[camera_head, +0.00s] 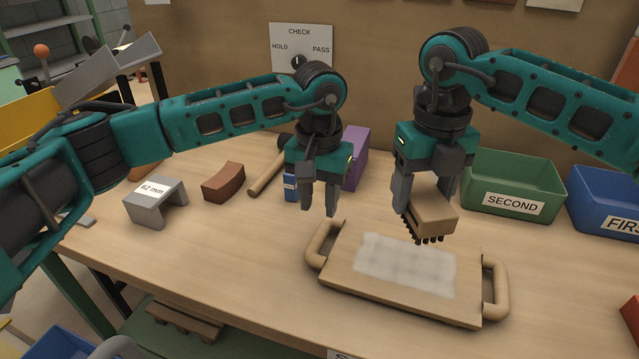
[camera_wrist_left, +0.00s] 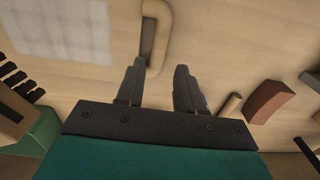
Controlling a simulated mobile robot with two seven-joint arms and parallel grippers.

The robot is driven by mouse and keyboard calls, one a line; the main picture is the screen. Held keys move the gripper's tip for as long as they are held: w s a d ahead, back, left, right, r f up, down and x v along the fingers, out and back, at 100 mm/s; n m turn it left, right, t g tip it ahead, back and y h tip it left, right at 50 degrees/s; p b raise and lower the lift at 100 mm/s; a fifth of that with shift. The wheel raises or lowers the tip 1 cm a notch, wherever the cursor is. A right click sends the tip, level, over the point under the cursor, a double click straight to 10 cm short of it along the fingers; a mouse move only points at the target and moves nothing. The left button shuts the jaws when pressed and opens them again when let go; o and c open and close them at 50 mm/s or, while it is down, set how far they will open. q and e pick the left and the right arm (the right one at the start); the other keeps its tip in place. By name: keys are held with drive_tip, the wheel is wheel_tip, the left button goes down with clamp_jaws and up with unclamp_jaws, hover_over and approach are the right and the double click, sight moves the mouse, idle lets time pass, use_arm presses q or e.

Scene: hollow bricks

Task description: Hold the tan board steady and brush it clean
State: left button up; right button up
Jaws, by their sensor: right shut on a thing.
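The tan board (camera_head: 345,284) lies on the table with a loop handle at each end and a pale patch (camera_head: 405,262) across its middle. My left gripper (camera_head: 320,208) is open and empty above and behind the board's left handle (camera_head: 322,243). In the left wrist view, that handle (camera_wrist_left: 158,25) reaches toward the left finger of my left gripper (camera_wrist_left: 157,78). My right gripper (camera_head: 423,205) is shut on the brush (camera_head: 430,208), a tan block with dark bristles. The bristles hang at the board's far edge; I cannot tell whether they touch it.
A green SECOND bin (camera_head: 512,187) and a blue FIRST bin (camera_head: 605,200) stand at the right. A grey 62 mm gauge (camera_head: 155,203), a brown curved piece (camera_head: 223,182) and a hammer (camera_head: 268,174) lie at the left. The table in front of the gauge is clear.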

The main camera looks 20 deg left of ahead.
sight(319, 234)
use_arm(q)
wheel_tip(319, 234, down, 9)
drive_tip(key=shift+r, duration=0.15)
drive_tip(key=shift+c, duration=0.3)
clamp_jaws()
idle(1.3)
